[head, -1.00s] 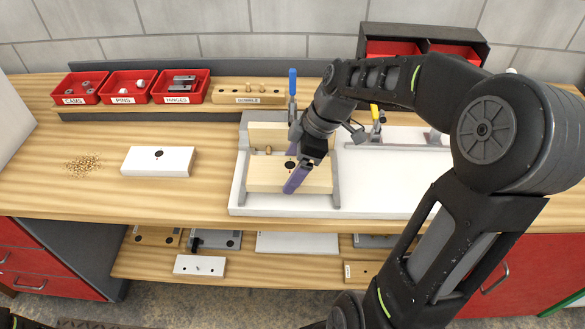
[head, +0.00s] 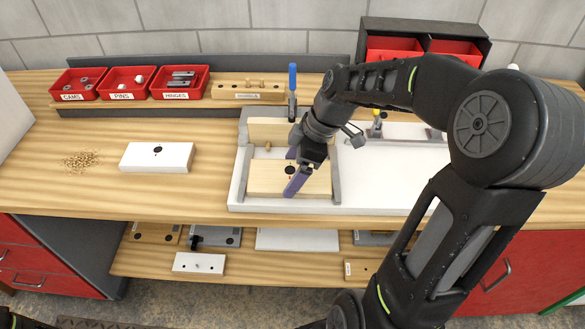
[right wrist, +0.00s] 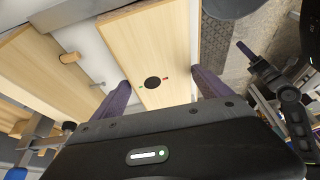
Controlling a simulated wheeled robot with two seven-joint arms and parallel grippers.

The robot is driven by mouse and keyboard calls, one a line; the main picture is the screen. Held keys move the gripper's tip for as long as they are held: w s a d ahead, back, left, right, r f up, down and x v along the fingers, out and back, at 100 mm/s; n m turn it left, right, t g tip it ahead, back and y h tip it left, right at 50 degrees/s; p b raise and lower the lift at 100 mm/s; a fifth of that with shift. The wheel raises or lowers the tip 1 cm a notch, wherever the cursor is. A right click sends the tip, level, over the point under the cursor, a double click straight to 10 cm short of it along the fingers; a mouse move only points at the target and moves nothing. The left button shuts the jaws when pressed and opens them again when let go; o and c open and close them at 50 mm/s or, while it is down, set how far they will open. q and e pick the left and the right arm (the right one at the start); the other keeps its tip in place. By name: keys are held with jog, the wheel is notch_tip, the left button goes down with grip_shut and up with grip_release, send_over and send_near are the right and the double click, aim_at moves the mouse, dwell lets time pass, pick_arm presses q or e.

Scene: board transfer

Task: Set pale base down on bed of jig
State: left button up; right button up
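The pale base (head: 268,179) is a light wood board with a dark round hole. It lies flat between the side fences of the white jig (head: 236,205), over the front of its bed. My right gripper (head: 294,169) is above it, with purple fingers at its far and near edges. In the right wrist view the fingers (right wrist: 162,92) sit against both long edges of the pale base (right wrist: 160,45), on either side of the dark hole. I cannot tell whether its underside touches the bed.
A second pale board with a dowel (right wrist: 62,65) stands behind the base in the jig. A white block (head: 157,158) lies on the bench to the left. Red bins (head: 128,83) and a blue-handled clamp (head: 292,80) are at the back. The white surface right of the jig is partly clear.

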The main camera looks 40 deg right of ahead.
jog(key=shift+o, duration=1.1)
jog(key=shift+r, duration=0.1)
jog(key=shift+r+p, duration=0.6)
jog(key=shift+p, duration=0.1)
jog(key=shift+d+r, duration=0.1)
jog(key=shift+r, duration=0.15)
jog(key=b+v, duration=0.1)
jog(key=v, duration=1)
jog(key=shift+s+r+b, duration=0.15)
jog(key=shift+s+b, duration=0.05)
jog(key=shift+b, duration=0.2)
